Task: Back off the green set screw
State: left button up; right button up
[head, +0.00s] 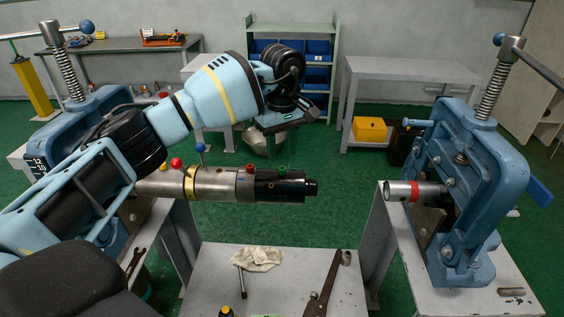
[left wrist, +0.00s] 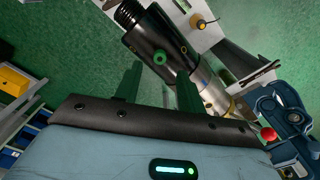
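A steel pipe (head: 215,183) with a black end sleeve (head: 278,186) sticks out to the right from the left blue vise (head: 80,113). The small green set screw (head: 282,168) is on top of the black sleeve; in the left wrist view the green screw (left wrist: 160,57) shows as a ring on the sleeve. A red screw (head: 250,168) is to its left. My left gripper (left wrist: 158,78) is open and empty, its two dark fingers apart with the green screw seen between and beyond their tips. In the head view its body is above the sleeve. My right gripper is not in view.
A low table (head: 215,285) in front bears a rag (head: 257,259) and tools.

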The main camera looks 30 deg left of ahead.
aim_at(282, 168)
pick_arm(q)
jog(key=shift+f, duration=2.35)
grip_shut()
